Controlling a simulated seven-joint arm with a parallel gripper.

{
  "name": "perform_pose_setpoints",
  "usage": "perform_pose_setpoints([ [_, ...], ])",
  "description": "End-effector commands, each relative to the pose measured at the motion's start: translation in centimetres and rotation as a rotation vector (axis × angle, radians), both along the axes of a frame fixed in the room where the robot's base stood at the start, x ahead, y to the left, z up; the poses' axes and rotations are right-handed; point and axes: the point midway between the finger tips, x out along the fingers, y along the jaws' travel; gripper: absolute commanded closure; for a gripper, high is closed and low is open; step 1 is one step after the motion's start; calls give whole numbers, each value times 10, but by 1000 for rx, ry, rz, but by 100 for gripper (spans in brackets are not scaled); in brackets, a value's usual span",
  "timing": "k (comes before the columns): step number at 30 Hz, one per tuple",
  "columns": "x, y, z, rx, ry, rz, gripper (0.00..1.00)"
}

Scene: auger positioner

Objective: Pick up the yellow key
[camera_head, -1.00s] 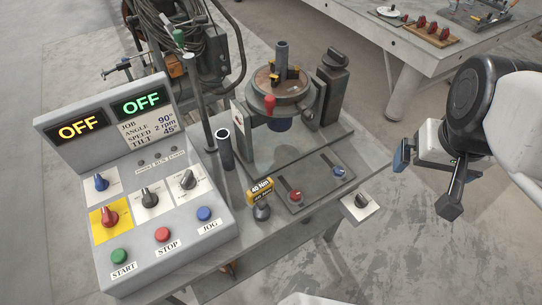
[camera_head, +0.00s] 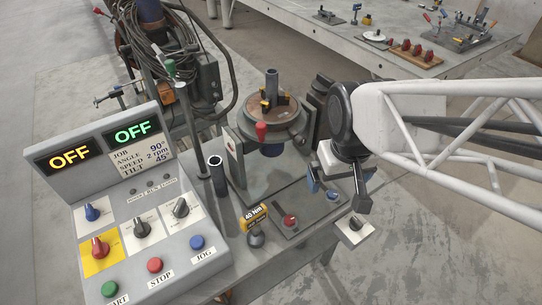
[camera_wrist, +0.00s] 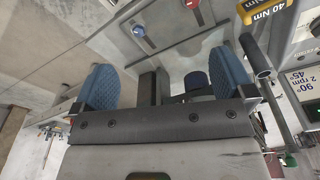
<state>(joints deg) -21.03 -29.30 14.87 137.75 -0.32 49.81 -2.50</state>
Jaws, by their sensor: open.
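A control panel (camera_head: 150,225) with knobs and buttons fills the left; both displays read OFF. A dark upright tube (camera_head: 217,175) stands left of the block. A round turntable (camera_head: 272,115) is behind. A slotted plate with red and blue knobs (camera_head: 290,220) lies close right.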

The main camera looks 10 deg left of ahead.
Motion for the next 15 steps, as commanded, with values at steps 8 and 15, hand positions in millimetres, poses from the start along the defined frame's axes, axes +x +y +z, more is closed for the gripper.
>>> perform_pose_setpoints([
  [8,0,52,-25,-16,35,143,0],
  [15,-7,96,-48,-33,62,262,0],
])
